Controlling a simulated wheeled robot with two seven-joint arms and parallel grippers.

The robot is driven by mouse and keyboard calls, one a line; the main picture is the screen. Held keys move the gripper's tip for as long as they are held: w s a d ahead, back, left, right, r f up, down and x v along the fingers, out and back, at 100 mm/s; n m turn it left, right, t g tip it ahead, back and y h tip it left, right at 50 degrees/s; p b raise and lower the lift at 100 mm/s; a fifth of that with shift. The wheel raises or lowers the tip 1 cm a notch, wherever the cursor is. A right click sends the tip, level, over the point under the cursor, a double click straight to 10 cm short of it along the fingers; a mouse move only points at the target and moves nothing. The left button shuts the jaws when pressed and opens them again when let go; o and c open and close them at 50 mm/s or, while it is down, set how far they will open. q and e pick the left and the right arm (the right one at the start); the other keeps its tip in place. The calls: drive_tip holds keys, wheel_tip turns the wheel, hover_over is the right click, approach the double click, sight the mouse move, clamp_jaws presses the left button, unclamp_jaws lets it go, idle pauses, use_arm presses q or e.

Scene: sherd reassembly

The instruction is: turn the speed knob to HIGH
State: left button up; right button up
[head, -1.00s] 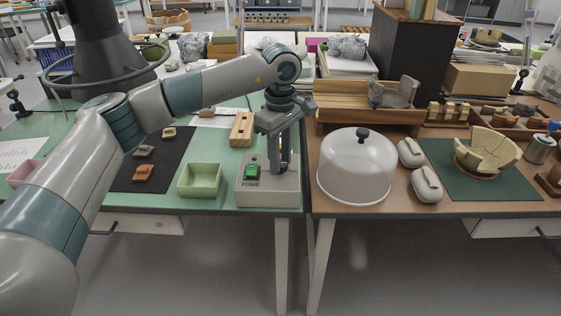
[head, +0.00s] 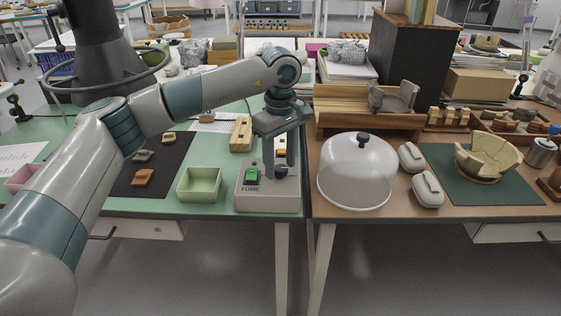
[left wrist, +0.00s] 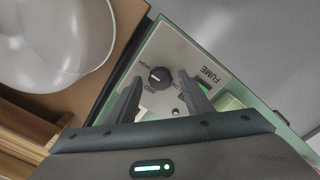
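The grey fume control box (head: 266,200) stands at the front right corner of the green table. It carries a green switch (head: 252,175) and the dark round speed knob (head: 281,172). In the left wrist view the knob (left wrist: 159,76) has a pale pointer mark, pointing roughly left in the picture, with small print around it, including what looks like HIGH at its upper left. My left gripper (left wrist: 160,80) points down over the box, its two fingers apart on either side of the knob. I cannot tell whether they touch it. My right gripper is out of view.
A pale green tray (head: 200,184) stands left of the box, and a wooden block (head: 241,134) behind it. A clear dome (head: 355,172) sits on the brown table to the right. A dark mat (head: 152,165) with sherds lies farther left.

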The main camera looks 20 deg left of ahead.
sight(280, 167)
use_arm(q)
wheel_tip(280, 167, up, 17)
drive_tip(key=shift+r, duration=0.2)
idle(0.7)
drive_tip(key=shift+f, duration=0.1)
idle(0.4)
